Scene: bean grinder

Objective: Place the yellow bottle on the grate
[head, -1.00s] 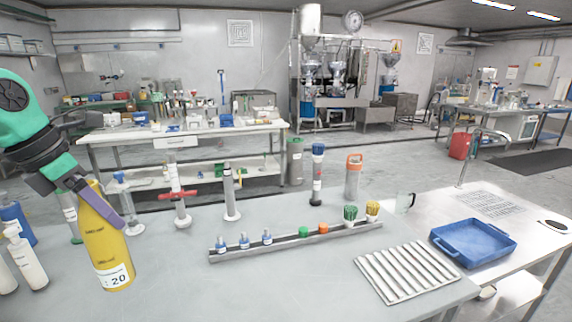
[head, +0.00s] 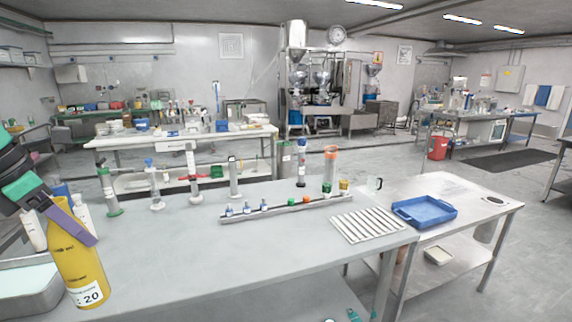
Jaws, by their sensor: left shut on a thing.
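The yellow bottle (head: 80,268) is at the lower left of the head view, slightly tilted, with a white label marked 20. My left gripper (head: 72,220) is shut on its upper part, with a purple finger across it. The bottle shows in front of the table's left end; I cannot tell whether it touches anything below. The grate (head: 369,224), a pale slatted rack, lies flat and bare at the right end of the grey table. My right gripper is not in view.
A rail (head: 285,209) with small bottles and coloured caps lies left of the grate. A blue tray (head: 424,212) sits on the metal table to the right. Several stands (head: 194,172) line the back edge. The table's middle front (head: 230,255) is clear.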

